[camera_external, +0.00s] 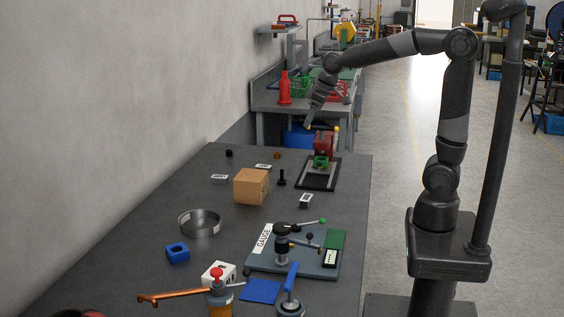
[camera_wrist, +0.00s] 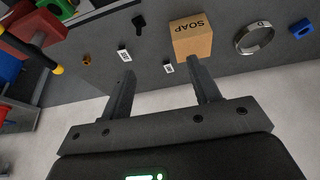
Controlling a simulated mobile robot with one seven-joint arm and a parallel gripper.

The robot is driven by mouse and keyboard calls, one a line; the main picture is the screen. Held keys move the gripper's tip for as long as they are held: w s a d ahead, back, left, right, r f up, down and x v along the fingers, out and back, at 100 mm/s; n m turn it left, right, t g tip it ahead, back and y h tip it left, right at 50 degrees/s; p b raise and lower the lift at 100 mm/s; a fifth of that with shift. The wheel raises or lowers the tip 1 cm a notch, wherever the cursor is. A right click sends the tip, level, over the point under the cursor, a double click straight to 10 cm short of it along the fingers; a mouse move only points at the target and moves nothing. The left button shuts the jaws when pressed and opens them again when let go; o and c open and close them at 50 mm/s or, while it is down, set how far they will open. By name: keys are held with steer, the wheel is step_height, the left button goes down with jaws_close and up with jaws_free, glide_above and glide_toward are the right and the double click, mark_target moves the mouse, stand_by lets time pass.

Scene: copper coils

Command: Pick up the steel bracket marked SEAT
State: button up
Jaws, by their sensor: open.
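Several small dark pieces with white labels lie on the bench; the lettering is too small to read, so I cannot tell which says SEAT. In the external view one is left of the cardboard box (camera_external: 219,179), one behind the box (camera_external: 263,167) and one to its right (camera_external: 305,200). The wrist view shows two labelled pieces, one beyond the left finger (camera_wrist: 124,55) and one between the fingers' far ends (camera_wrist: 168,67). My gripper (camera_external: 309,122) is raised past the bench's far end. Its fingers (camera_wrist: 160,68) are open and empty.
The cardboard box (camera_external: 250,187) reads SOAP in the wrist view (camera_wrist: 192,36). A black upright peg (camera_external: 282,178), a red and green device (camera_external: 322,150), a metal ring (camera_external: 199,223) and a gauge plate (camera_external: 290,258) stand around.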

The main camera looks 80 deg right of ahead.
steer(key=w+d+f, duration=0.6)
steer(key=w+d, duration=0.2)
steer(key=w, duration=0.2)
steer(key=g, duration=0.1)
glide_toward(264, 166)
steer(key=shift+m, duration=0.3)
steer(key=x, duration=0.8)
steer(key=shift+w+f, duration=0.2)
steer(key=shift+f, duration=0.15)
steer(key=shift+c, duration=0.6)
steer(key=c, duration=0.9)
steer(key=shift+c, duration=0.2)
